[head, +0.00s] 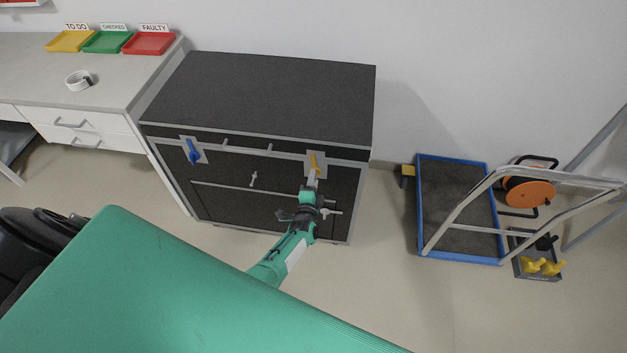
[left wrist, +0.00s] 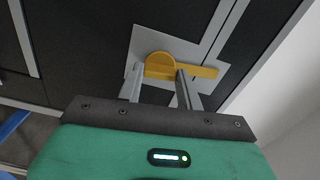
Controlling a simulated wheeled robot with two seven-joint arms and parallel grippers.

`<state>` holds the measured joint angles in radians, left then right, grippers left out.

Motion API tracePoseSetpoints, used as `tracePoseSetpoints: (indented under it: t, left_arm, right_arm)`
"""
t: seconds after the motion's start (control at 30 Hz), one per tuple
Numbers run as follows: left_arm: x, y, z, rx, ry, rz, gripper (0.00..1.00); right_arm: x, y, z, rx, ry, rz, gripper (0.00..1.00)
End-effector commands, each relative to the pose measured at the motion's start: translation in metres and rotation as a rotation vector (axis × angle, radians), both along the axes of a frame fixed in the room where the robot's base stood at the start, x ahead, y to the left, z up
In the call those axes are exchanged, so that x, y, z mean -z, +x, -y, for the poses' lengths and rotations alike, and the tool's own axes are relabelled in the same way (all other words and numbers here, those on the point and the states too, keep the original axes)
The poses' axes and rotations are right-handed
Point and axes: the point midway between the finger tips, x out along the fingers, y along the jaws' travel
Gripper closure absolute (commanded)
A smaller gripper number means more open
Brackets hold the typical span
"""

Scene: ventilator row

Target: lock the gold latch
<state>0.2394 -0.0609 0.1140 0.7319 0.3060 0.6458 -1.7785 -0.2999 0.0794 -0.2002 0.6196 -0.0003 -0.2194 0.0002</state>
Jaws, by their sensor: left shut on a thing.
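The gold latch (head: 314,161) sits on a grey plate at the upper right of the dark cabinet's front. In the left wrist view the latch (left wrist: 160,66) has a round hub, and its flat handle points right across the plate. My left gripper (head: 312,178) reaches up to the latch from below. In the left wrist view the two fingers of my left gripper (left wrist: 160,78) stand on either side of the latch near its hub, shut on it. The fingertips partly hide the latch. My right gripper is not in view.
The dark cabinet (head: 270,95) also bears a blue latch (head: 193,152) at its upper left front. A desk (head: 40,85) with coloured trays stands at left. A blue-edged trolley (head: 455,200) and an orange cable reel (head: 528,188) stand at right. Floor between cabinet and trolley is clear.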

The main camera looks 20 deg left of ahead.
Motion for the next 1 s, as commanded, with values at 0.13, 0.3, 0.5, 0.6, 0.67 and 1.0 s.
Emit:
tracePoseSetpoints:
  t: [0.13, 0.3, 0.5, 0.6, 0.67, 1.0]
  left_arm:
    - [0.0016, -0.001, 0.0021, 0.001, 0.065, -0.023, 1.0]
    - [0.0017, -0.0009, 0.002, 0.001, 0.113, -0.037, 1.0]
    - [0.0017, -0.0008, 0.0018, 0.001, 0.134, -0.043, 1.0]
    - [0.0017, -0.0009, 0.0016, 0.001, 0.136, -0.043, 1.0]
    - [0.0017, -0.0009, 0.0016, 0.001, 0.137, -0.043, 1.0]
    - [0.0013, -0.0006, 0.0011, 0.001, 0.137, -0.042, 0.42]
  right_arm:
    - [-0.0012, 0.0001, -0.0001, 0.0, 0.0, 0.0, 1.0]
    - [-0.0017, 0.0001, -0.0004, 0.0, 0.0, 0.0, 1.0]
    - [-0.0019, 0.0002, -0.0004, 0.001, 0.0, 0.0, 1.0]
    - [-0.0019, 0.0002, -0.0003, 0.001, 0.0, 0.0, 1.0]
    - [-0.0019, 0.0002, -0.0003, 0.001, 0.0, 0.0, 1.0]
    - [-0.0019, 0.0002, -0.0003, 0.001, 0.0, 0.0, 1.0]
